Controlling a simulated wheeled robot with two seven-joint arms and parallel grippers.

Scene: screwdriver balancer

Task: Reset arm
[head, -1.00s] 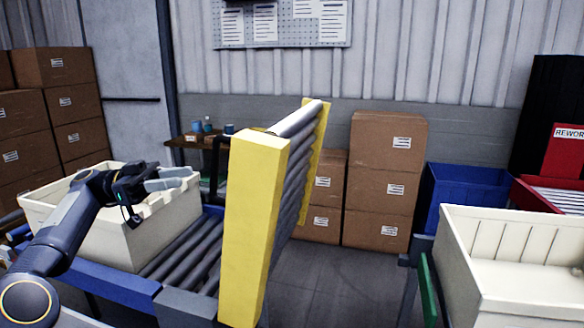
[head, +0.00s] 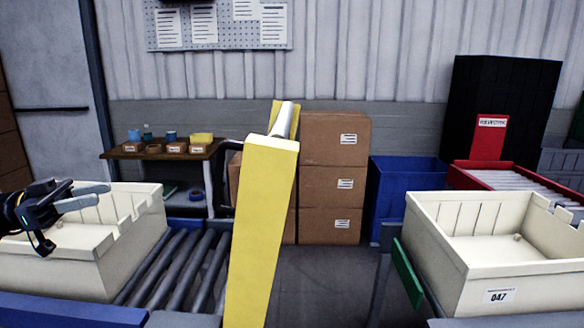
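My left gripper (head: 104,194) is at the left edge of the head view, in front of or above the left cream tote (head: 60,265). Its two grey fingers point right and show a gap between them, with nothing seen in it. The near wall hides most of the left tote's inside. My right gripper and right arm are not in view.
A raised yellow-sided roller gate (head: 262,220) stands upright in the middle. Grey conveyor rollers (head: 190,262) run beside the left tote. Brown boxes (head: 333,185), a blue bin (head: 403,190) and a wooden shelf (head: 163,153) stand behind. Open floor (head: 320,275) lies between the gate and right tote.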

